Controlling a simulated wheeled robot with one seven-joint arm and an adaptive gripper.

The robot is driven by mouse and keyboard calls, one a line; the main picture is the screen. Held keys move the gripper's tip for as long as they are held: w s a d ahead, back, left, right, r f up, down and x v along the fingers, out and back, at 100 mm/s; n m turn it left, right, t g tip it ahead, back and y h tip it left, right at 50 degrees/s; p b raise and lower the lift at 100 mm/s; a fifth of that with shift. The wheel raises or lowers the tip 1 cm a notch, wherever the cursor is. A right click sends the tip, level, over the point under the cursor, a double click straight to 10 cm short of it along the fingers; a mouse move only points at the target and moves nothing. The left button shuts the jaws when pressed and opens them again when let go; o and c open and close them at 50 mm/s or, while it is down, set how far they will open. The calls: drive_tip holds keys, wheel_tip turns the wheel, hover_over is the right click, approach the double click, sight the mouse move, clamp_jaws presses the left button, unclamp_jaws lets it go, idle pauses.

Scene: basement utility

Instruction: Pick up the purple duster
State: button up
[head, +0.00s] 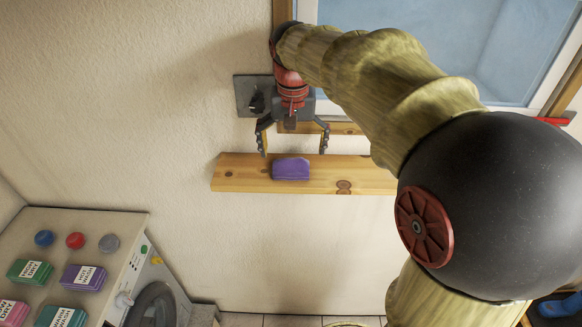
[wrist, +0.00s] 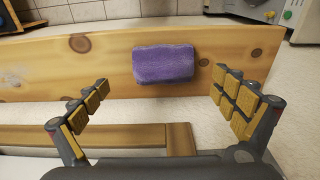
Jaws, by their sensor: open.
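The purple duster (head: 291,169) is a small block lying on a wooden shelf (head: 235,174) against the wall. In the wrist view the duster (wrist: 163,64) lies on the bare shelf board (wrist: 100,65), beyond my fingertips and roughly between their lines. My gripper (head: 294,153) is open and empty, just above the duster in the head view, with one finger to each side. In the wrist view my gripper's fingers (wrist: 160,83) are spread wide with nothing between the pads. The duster is fully visible and does not appear touched.
A grey wall plate with a black knob (head: 256,101) is behind my gripper. A window (head: 440,45) is above the shelf. The shelf beside the duster is clear.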

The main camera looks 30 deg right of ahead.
sight(291, 159)
drive_tip(key=f, duration=0.2)
drive_tip(key=w+f+p, duration=0.1)
drive_tip(key=f, duration=0.2)
drive_tip(key=shift+w+d+f, duration=0.15)
drive_tip(key=shift+f, duration=0.2)
drive_tip(key=shift+c, duration=1.3)
drive_tip(key=c, duration=1)
